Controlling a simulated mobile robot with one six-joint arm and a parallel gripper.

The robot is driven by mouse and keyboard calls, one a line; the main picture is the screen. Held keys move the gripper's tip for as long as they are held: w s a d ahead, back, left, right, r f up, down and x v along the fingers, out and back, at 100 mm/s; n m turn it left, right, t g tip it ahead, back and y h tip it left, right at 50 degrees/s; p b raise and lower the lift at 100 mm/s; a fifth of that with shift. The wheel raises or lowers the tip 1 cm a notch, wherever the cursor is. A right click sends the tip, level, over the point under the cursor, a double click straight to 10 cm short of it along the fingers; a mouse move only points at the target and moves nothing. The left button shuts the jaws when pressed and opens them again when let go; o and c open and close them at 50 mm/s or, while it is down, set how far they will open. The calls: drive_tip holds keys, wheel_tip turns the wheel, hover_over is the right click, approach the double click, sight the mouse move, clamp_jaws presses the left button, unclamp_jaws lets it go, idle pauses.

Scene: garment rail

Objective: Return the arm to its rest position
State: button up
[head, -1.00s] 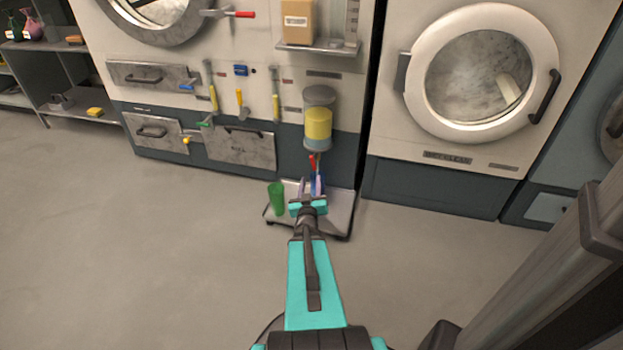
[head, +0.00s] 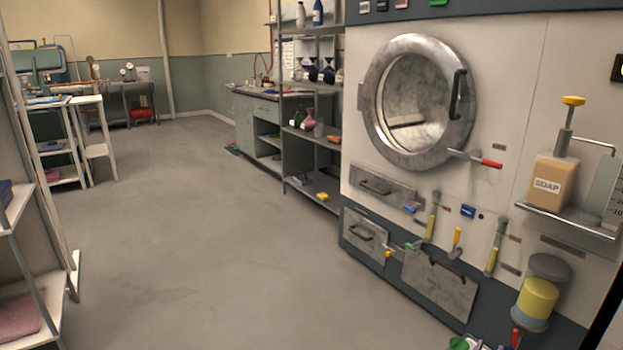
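My arm and my gripper do not show in the head view at this moment, so I cannot see the arm's pose or whether the gripper holds anything. The green cup (head: 458,343) is cut off by the bottom edge at the right.
The machine (head: 505,70) with a round door (head: 415,105) fills the right side. A soap bottle (head: 552,180) stands on its small shelf. A shelf unit (head: 325,155) stands at the back. White racks (head: 95,150) are at the left. The grey floor (head: 210,240) between is clear.

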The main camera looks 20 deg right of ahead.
drive_tip(key=w+a+r+n+t+y+p, duration=0.25)
drive_tip(key=w+a+p, duration=0.25)
drive_tip(key=w+a, duration=0.3)
drive_tip(key=w+a+r+n+t+y+p, duration=0.15)
drive_tip(key=w+a+r+p, duration=0.3)
drive_tip(key=a, duration=0.55)
drive_tip(key=w+a+f+n+g+y+p, duration=0.15)
drive_tip(key=a+y+p, duration=0.3)
drive_tip(key=a, duration=0.65)
drive_tip(key=w+a+f+n+g+y+p, duration=0.1)
drive_tip(key=a+f+n+g+y+p, duration=0.15)
drive_tip(key=a+p, duration=0.6)
drive_tip(key=s+a+f+n+g+y+p, duration=0.1)
drive_tip(key=s+a+f+g+y+p, duration=0.15)
drive_tip(key=s+a, duration=0.55)
drive_tip(key=s+a+f+n+g+y+p, duration=0.15)
drive_tip(key=s+a+g, duration=0.3)
drive_tip(key=a, duration=0.45)
drive_tip(key=s+r+m+g+p, duration=0.1)
drive_tip(key=s+g, duration=0.6)
drive_tip(key=s, duration=1.2)
drive_tip(key=shift+s+r+m+g, duration=0.35)
drive_tip(key=shift+s+r+g, duration=0.05)
drive_tip(key=shift+r, duration=0.4)
